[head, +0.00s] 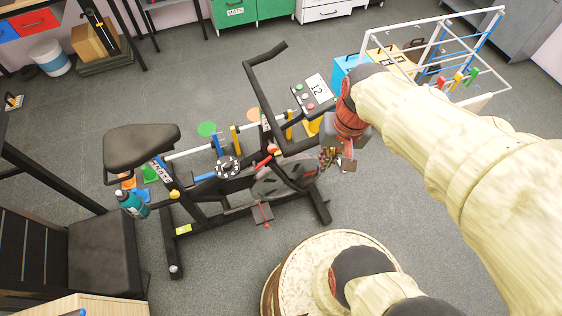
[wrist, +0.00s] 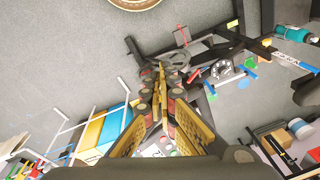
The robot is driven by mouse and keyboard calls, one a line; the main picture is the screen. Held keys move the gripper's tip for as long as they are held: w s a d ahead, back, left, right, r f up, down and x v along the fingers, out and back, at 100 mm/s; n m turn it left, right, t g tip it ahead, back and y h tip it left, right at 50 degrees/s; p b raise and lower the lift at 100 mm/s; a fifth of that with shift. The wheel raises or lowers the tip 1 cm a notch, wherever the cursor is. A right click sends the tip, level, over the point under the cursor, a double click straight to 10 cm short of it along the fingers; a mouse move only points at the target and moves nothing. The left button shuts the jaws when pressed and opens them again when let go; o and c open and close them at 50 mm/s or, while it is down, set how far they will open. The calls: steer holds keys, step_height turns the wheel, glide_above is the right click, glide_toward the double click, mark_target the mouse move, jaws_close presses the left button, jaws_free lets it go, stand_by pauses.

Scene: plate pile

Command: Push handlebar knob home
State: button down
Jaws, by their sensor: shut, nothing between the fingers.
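The exercise bike (head: 205,205) stands on the grey floor, with its black handlebar (head: 262,95) rising in the middle of the head view. A red knob (head: 272,149) shows on the handlebar post, below the bar; I take it to be the handlebar knob. Something red also shows near the bike frame in the wrist view (wrist: 193,76). How far in the knob sits I cannot tell. My gripper (head: 330,157) is right of the post, near the lower handlebar, and appears apart from the knob. In the wrist view my gripper (wrist: 163,77) has its fingers together, with nothing between them.
The bike's seat (head: 142,138) and a teal bottle (head: 132,204) are at the left. A numbered console panel (head: 314,92) lies close behind my gripper. A white frame rack (head: 440,25) stands at the back right. Floor right of the bike's front foot is clear.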

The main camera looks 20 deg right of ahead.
step_height(320, 180, down, 12)
steer(key=s+d+m+g+y+b, duration=0.1)
steer(key=s+m+g+y+b, duration=0.1)
steer(key=m+g+y, duration=0.3)
steer(key=m+t+y+b, duration=0.8)
steer(key=m+t, duration=0.8)
steer(key=m, duration=2)
glide_toward(272, 147)
steer(key=w+a, duration=0.2)
steer(key=a, duration=0.4)
steer(key=shift+f+h+b, duration=0.4)
steer(key=shift+b, duration=0.05)
